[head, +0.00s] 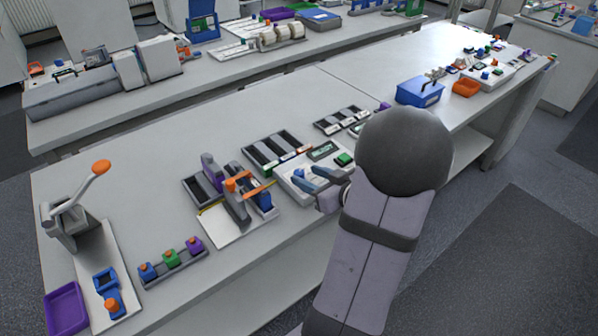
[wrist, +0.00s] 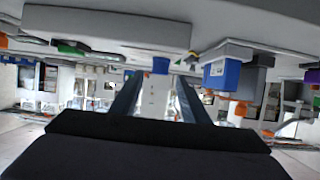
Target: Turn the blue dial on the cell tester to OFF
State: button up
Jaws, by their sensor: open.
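The cell tester (head: 290,183) is a pale box with a dark display and a green button, near the middle of the bench in the head view. My gripper (head: 318,178) is open over its front part, with blue-grey fingers. In the wrist view, which looks upside down, the tester (wrist: 110,30) spans the top. A small blue piece (wrist: 160,65), apparently the dial, shows between the two open fingers (wrist: 157,92). I cannot tell whether either finger touches it. The dial's pointer and the OFF mark cannot be read. In the head view, the fingers and arm hide part of the tester.
A fixture with an orange knob and blue parts (head: 237,205) stands left of the tester. Dark trays (head: 272,150) lie behind it. A blue bin (head: 420,92) and an orange bin (head: 466,87) stand farther right. Some bare bench lies behind the fixture.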

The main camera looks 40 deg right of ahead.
aim_at(300, 172)
jog(key=shift+x, duration=2.6)
